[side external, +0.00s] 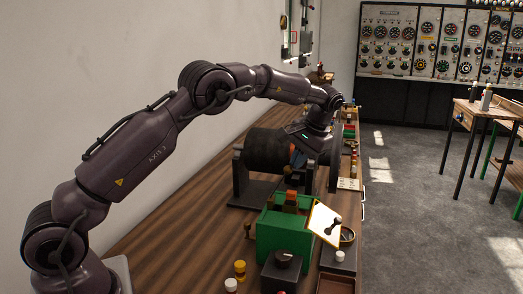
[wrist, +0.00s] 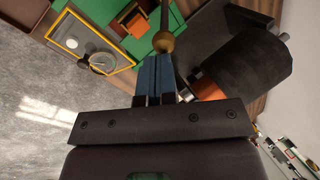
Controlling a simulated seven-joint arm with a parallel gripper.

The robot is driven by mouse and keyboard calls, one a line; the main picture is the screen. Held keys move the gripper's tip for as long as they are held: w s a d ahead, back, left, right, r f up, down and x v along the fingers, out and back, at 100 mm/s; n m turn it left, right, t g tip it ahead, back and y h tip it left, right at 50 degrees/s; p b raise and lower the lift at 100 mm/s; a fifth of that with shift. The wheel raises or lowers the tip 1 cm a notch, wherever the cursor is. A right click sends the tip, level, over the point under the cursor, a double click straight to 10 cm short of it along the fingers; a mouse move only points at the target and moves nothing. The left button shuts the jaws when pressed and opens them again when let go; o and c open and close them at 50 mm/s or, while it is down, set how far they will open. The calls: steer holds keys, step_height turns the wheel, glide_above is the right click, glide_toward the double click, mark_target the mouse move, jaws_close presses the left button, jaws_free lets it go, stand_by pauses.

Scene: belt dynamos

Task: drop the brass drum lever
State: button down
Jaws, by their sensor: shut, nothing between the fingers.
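A round brass knob (wrist: 163,42) on a thin dark rod shows in the wrist view, right at the tips of my gripper (wrist: 158,62); I take it for the drum lever. The blue fingers are shut with nothing between them. The knob is just beyond or against the tips; I cannot tell if they touch. In the side view my gripper (side external: 297,158) points down in front of the black drum (side external: 264,150), and the knob cannot be made out there. The drum also shows in the wrist view (wrist: 245,68), to the right of the fingers.
A green box (side external: 285,240) with a tilted yellow-framed panel (side external: 324,222) stands in front of the drum. A black knob block (side external: 283,266) and a yellow-topped post (side external: 240,268) stand nearer on the wooden bench (side external: 160,230). A wall (side external: 120,60) runs along the left.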

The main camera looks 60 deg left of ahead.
step_height(320, 180, down, 5)
steer(key=w+d, duration=0.2)
steer(key=shift+w+d+r, duration=0.15)
steer(key=shift+w+d, duration=0.15)
steer(key=shift+w, duration=0.05)
stand_by(0.4)
steer(key=shift+a, duration=0.15)
stand_by(0.5)
steer(key=v, duration=0.8)
steer(key=shift+d, duration=0.25)
steer(key=shift+s+r, duration=0.1)
